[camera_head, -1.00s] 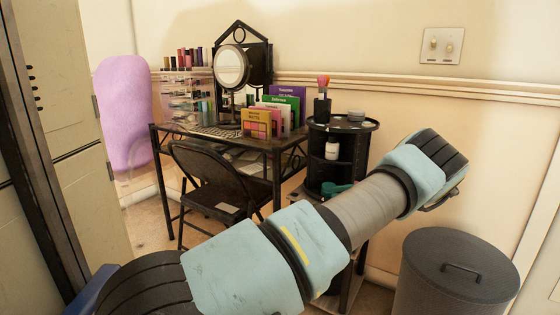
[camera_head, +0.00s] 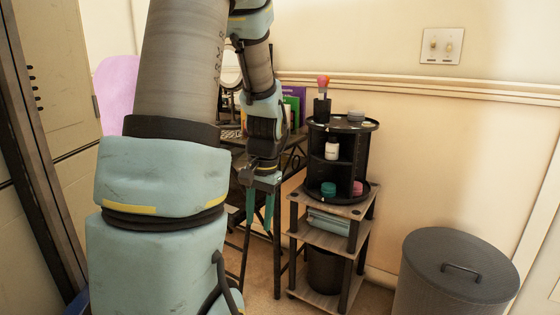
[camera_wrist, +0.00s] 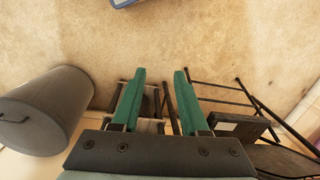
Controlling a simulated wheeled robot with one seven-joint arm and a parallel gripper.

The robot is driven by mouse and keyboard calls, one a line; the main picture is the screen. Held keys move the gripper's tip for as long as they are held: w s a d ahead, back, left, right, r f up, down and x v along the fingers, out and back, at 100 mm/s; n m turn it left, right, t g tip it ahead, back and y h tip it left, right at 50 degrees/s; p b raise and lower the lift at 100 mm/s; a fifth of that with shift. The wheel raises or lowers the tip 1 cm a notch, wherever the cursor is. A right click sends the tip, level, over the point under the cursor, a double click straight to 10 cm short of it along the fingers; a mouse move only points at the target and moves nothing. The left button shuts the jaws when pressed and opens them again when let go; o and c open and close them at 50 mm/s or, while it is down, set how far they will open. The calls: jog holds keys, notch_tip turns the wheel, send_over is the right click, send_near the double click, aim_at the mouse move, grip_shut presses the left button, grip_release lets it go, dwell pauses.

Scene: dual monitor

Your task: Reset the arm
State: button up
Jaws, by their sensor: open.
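My arm (camera_head: 165,170) is raised in the head view, with its large links filling the left and middle. The forearm folds over at the top and comes down. My gripper (camera_head: 260,212) hangs with its green fingers pointing down, in front of the dark table and left of the small shelf stand. In the wrist view my gripper (camera_wrist: 156,85) shows two green fingers spread apart with nothing between them. Carpet lies below the fingertips.
A shelf stand (camera_head: 330,215) carries a black round organizer (camera_head: 345,125). A grey lidded bin (camera_head: 460,275) stands at the right; it also shows in the wrist view (camera_wrist: 45,110). The dark table (camera_head: 292,165) and a lilac shape (camera_head: 117,95) are partly hidden behind my arm. Open carpet (camera_wrist: 200,40) is clear.

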jog(key=s+a+r+n+t+h, duration=0.1)
jog(key=s+a+n+t, duration=0.1)
jog(key=s+n, duration=0.35)
notch_tip(320, 180, up, 22)
jog(key=s+m+p, duration=0.1)
jog(key=p, duration=2.1)
jog(key=shift+s+d+m, duration=0.15)
jog(key=shift+s+m, duration=0.1)
jog(key=shift+m, duration=0.1)
